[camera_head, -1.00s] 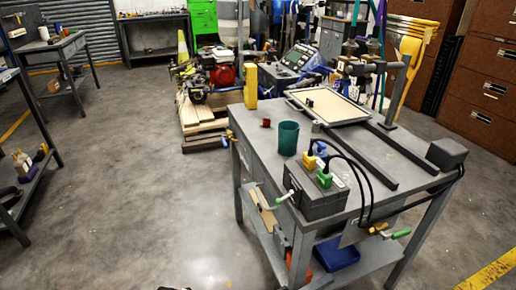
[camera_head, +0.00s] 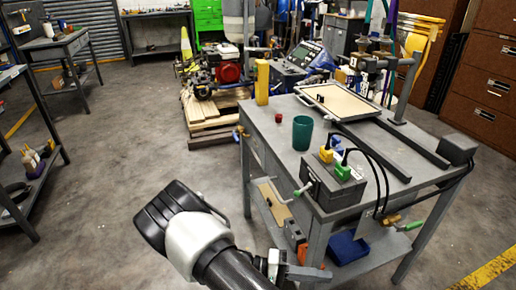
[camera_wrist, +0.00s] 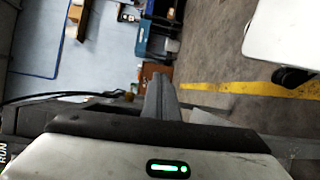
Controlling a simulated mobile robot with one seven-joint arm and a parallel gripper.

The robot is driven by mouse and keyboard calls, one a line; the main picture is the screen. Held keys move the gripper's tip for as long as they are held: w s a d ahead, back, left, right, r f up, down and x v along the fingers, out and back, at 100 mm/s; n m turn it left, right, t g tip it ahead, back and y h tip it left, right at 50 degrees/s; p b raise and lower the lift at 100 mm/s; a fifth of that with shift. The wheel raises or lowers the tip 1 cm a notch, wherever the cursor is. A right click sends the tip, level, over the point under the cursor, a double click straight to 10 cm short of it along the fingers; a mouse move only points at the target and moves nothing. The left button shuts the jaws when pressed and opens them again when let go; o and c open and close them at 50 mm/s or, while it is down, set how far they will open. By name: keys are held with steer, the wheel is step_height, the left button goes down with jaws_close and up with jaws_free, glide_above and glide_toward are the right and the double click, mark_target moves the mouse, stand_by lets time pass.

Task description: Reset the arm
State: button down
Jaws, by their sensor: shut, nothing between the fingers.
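My gripper's fingers (camera_wrist: 160,90) show in the middle of the wrist view. They are together, with nothing seen between them, and point up the picture. The pale hand body with a lit green light fills the bottom of that view. In the head view, part of my arm, a dark tube with a white section and a black end, rises from the bottom edge in front of the workbench (camera_head: 285,160).
The bench carries a green cup (camera_head: 302,133), a grey box (camera_head: 333,185) with plugs and cables, a yellow block (camera_head: 262,82) and a framed tray (camera_head: 337,101). A shelf rack stands at left. Open floor (camera_head: 110,150) lies between. The wrist view shows a yellow floor line (camera_wrist: 245,88).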

steer(key=s+r+t+y+p, duration=0.2)
steer(key=r+y+p, duration=0.3)
steer(key=r, duration=1.5)
steer(key=s+a+r+t+y+p, duration=0.1)
steer(key=s+r+t+y+p, duration=0.2)
steer(key=r+p, duration=1)
steer(key=s+a+r+t+y+p, duration=0.1)
steer(key=r+y+p, duration=0.8)
steer(key=r, duration=1.9)
steer(key=shift+s+a+t+p, duration=0.25)
steer(key=shift+s+t+p, duration=0.2)
steer(key=shift+s+t, duration=0.45)
steer(key=shift+s+r, duration=0.1)
steer(key=shift+s, duration=0.05)
